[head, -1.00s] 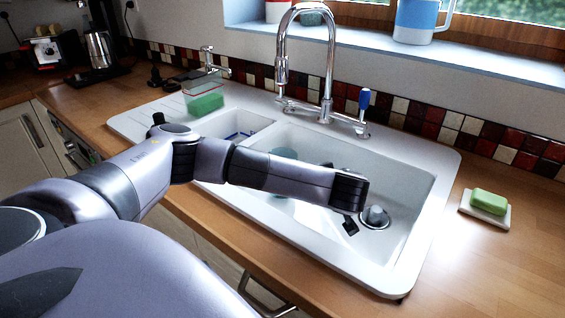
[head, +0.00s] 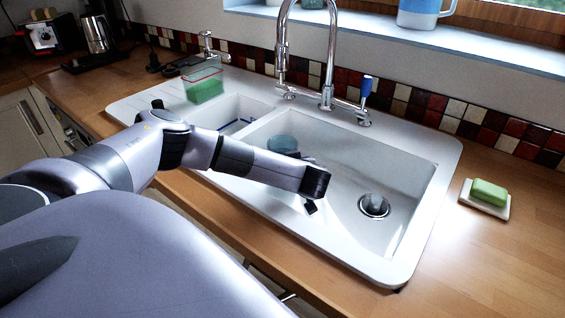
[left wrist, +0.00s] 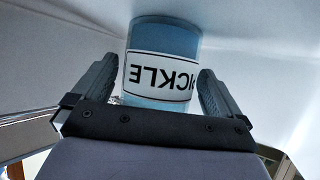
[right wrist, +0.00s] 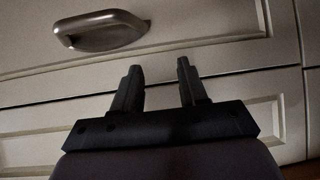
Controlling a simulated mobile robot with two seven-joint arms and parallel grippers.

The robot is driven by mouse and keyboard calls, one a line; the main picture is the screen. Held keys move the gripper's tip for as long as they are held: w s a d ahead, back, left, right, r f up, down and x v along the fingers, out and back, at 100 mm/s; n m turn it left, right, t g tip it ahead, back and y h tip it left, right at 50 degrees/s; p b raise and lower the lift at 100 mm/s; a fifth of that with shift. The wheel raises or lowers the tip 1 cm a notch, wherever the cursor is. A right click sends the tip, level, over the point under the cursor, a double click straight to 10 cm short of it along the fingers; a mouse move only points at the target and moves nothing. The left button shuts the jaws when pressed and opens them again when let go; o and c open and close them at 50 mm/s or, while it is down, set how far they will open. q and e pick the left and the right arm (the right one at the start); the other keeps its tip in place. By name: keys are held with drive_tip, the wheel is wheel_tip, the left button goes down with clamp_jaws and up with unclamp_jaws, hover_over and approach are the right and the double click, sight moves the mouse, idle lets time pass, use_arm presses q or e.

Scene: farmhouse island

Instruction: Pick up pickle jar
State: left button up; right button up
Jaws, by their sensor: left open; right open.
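The pickle jar (left wrist: 163,40) is a blue-grey cylinder with a white label reading PICKLE, upside down in the left wrist view. In the head view a round teal top (head: 282,144), seemingly the same jar, shows in the sink behind my left arm. My left gripper (left wrist: 160,78) is open, with one finger on each side of the jar's label end. I cannot tell whether either finger touches it. In the head view the arm hides most of the fingers. My right gripper (right wrist: 155,75) is open and empty, in front of cabinet drawers.
The white sink (head: 425,215) has walls around my left gripper and a drain (head: 374,205) at right. A tall tap (head: 330,60) stands behind. A green soap bar (head: 489,192) lies on the right counter. A drawer handle (right wrist: 102,30) is beyond my right gripper.

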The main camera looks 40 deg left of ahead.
use_arm(q)
drive_tip(key=c, duration=1.4)
wheel_tip(320, 180, up, 10)
use_arm(e)
drive_tip(key=shift+f, duration=0.1)
